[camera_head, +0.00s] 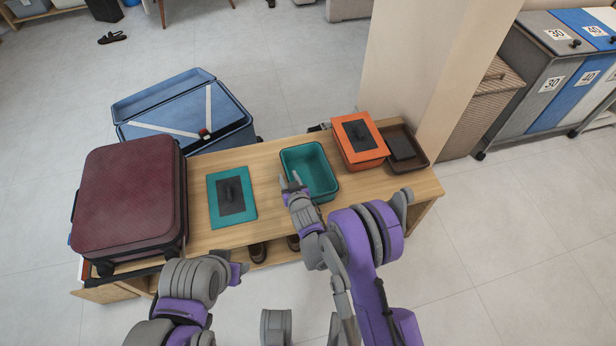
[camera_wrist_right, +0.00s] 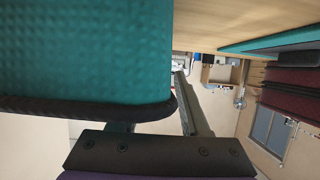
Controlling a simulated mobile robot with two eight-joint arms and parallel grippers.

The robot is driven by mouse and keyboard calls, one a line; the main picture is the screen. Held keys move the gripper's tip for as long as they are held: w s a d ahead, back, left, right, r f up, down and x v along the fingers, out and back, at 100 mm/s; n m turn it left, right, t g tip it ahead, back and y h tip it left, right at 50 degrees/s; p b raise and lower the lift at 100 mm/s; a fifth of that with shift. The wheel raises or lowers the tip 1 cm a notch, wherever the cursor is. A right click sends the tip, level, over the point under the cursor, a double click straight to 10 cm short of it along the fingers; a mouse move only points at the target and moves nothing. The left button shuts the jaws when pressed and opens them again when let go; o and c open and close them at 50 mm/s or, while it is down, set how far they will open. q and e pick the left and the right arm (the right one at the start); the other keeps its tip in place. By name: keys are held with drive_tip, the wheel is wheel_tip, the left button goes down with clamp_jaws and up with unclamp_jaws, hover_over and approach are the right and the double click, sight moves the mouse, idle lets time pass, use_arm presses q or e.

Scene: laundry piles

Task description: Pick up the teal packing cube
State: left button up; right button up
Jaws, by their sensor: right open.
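The teal packing cube (camera_head: 309,169) is an open, empty-looking rectangular tub on the wooden bench. A flat teal panel with a dark centre and handle (camera_head: 231,197) lies to its left, apart from it. My right gripper (camera_head: 293,184) is open at the tub's near left rim; I cannot tell whether it touches. In the right wrist view the tub's teal wall (camera_wrist_right: 80,50) with a dark rim fills the upper left, close to the gripper. The flat panel's edge (camera_wrist_right: 275,42) shows upper right.
An orange box (camera_head: 360,140) and a brown tray (camera_head: 420,160) sit right of the tub, near a pillar (camera_head: 415,60). Shoes (camera_head: 257,252) are under the bench (camera_head: 270,222).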

drive_tip(key=shift+x, duration=0.85)
drive_tip(key=shift+d, duration=0.1)
clamp_jaws()
